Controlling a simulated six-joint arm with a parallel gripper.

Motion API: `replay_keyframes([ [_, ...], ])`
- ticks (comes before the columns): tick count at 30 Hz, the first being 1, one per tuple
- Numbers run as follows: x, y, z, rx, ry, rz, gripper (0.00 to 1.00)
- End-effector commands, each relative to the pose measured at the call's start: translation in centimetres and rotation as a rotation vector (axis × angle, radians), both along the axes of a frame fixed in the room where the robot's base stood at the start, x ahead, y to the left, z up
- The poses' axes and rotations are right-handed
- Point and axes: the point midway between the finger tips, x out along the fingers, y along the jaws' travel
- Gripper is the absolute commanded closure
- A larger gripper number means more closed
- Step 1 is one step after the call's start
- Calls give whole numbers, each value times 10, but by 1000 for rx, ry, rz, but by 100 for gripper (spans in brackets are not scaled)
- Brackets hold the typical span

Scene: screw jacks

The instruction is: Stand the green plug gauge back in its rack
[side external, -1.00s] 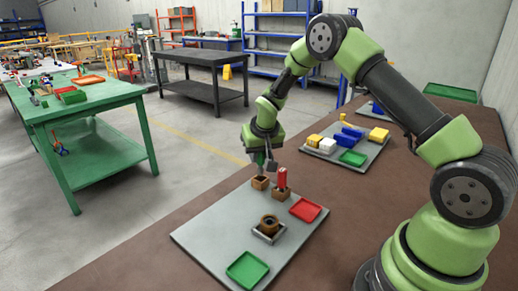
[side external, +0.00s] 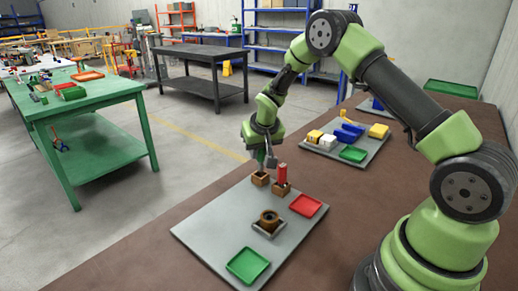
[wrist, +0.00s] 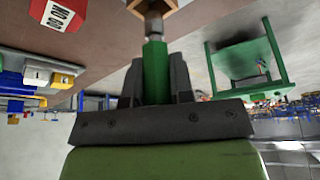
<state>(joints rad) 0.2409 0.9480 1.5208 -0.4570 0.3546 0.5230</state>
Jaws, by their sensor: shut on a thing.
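My gripper (wrist: 154,88) is shut on the green plug gauge (wrist: 155,62), whose green handle stands between the jaws in the wrist view. The gauge's metal end (wrist: 153,27) points at a wooden rack block (wrist: 172,4). In the side view my gripper (side external: 261,161) is low over the left wooden block (side external: 260,179), with the gauge roughly upright. I cannot tell whether the metal end is inside the block's hole. The red gauge (side external: 282,174) stands in the right wooden block (side external: 281,189); its "NO GO" end shows in the wrist view (wrist: 60,15).
The grey board (side external: 208,228) also holds a red tray (side external: 306,206), a brown ring part in a square holder (side external: 269,223) and a green tray (side external: 248,266). The red gauge is close to the right of my gripper. Another board (side external: 345,140) with yellow, white and blue parts lies behind.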

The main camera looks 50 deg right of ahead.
Motion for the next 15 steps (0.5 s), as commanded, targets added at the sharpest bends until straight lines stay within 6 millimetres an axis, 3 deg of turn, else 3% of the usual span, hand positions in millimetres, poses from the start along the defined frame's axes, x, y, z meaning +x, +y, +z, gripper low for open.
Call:
replay_keyframes([
  [15,0,0,-13,0,-1,-1,100],
])
